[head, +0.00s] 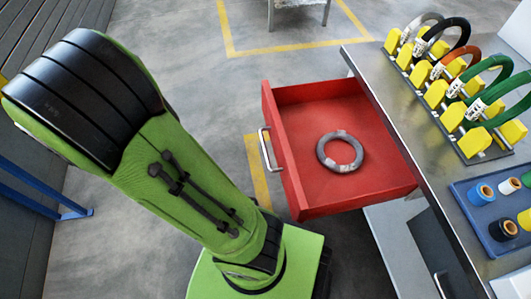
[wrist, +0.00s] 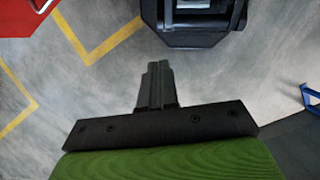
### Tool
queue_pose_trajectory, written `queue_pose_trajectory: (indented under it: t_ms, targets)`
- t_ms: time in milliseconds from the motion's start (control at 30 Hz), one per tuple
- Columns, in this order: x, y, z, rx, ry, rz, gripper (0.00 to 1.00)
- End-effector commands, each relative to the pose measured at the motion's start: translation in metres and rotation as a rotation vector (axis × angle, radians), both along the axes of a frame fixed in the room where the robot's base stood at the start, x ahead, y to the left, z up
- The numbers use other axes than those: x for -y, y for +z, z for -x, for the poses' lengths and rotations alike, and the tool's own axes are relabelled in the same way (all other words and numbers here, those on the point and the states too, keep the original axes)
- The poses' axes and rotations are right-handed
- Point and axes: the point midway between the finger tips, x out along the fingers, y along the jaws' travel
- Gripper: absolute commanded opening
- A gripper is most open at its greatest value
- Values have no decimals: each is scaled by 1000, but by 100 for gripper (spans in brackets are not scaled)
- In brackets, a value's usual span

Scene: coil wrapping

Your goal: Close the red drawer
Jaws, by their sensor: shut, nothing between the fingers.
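The red drawer (head: 315,190) is pulled out from the bench at the centre right of the head view, with a silver handle (head: 264,148) on its front. A grey ring-shaped coil (head: 340,152) lies inside it. In the wrist view a corner of the drawer (wrist: 12,22) shows at the top left, with part of the handle (wrist: 42,5). My gripper (wrist: 158,68) is shut and empty in the wrist view, over bare floor and apart from the drawer. The gripper is hidden in the head view, where my green arm fills the left.
The metal bench (head: 410,110) carries a rack (head: 435,95) of coloured coils and a blue tray (head: 480,215) of tape rolls. A blue frame (head: 45,200) stands at the left. The floor (head: 200,110) in front of the drawer is clear, with yellow lines.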

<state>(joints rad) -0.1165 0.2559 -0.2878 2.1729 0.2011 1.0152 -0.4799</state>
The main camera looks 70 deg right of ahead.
Motion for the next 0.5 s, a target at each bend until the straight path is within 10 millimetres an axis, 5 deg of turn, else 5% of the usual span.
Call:
queue_pose_trajectory:
  t_ms: [500]
  targets:
    - [90,-108,31,-772,166,226,0]
